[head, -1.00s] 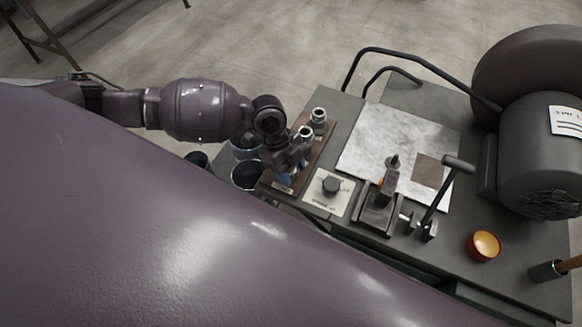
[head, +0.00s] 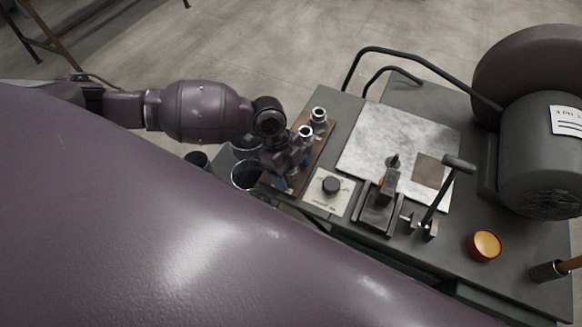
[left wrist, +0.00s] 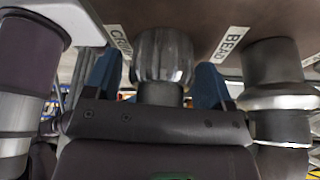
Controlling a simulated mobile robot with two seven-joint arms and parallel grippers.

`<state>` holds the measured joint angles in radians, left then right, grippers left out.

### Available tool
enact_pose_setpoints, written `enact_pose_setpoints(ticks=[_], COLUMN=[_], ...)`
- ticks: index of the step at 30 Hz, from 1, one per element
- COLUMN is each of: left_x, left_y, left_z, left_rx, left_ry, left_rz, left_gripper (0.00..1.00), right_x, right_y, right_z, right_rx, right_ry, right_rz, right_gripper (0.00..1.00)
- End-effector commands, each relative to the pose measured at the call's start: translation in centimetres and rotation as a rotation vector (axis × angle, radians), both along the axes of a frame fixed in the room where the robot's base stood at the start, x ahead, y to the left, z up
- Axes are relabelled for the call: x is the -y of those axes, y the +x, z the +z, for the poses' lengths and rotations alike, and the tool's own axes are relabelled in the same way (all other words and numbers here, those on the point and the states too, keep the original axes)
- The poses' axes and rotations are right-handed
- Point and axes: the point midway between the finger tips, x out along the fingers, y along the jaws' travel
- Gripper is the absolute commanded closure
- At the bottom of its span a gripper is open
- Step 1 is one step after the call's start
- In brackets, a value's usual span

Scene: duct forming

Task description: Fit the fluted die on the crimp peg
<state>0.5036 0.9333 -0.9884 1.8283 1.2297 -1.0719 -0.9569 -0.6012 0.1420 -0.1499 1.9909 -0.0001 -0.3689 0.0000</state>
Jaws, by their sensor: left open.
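In the left wrist view a grey metal die (left wrist: 165,58) with faint flutes stands against the brown board (left wrist: 205,14), between the two blue fingertips of my left gripper (left wrist: 160,80). The fingers are open, with a gap on each side of the die. A partly cut-off label beside it starts with "CRI". No bare crimp peg can be made out; the die's base is hidden. In the head view my left gripper (head: 282,178) is at the near end of the board (head: 321,152) and hides that die. My right gripper is out of view.
Other metal dies (head: 305,133) (head: 318,115) stand farther along the board; one stands by the "BEAD" label (left wrist: 231,44). Dark bins (head: 246,174) are at left.

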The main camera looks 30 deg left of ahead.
Motion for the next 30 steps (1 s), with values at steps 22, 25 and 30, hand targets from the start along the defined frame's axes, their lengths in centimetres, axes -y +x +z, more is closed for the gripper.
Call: enact_pose_setpoints(ticks=[22,25,30], left_x=[-3.6,-3.9,-4.1], left_y=[0.7,0.8,0.8], left_z=[9.0,9.7,10.1], left_rx=[0.002,0.002,0.000], left_ry=[0.000,0.001,0.000], left_rz=[0.001,0.000,0.000], left_gripper=[0.23,0.23,0.23], right_x=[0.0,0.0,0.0], right_y=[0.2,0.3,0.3], right_z=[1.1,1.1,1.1], right_rx=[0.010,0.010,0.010], right_ry=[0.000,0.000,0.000], right_rz=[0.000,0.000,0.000], right_gripper=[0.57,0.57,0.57])
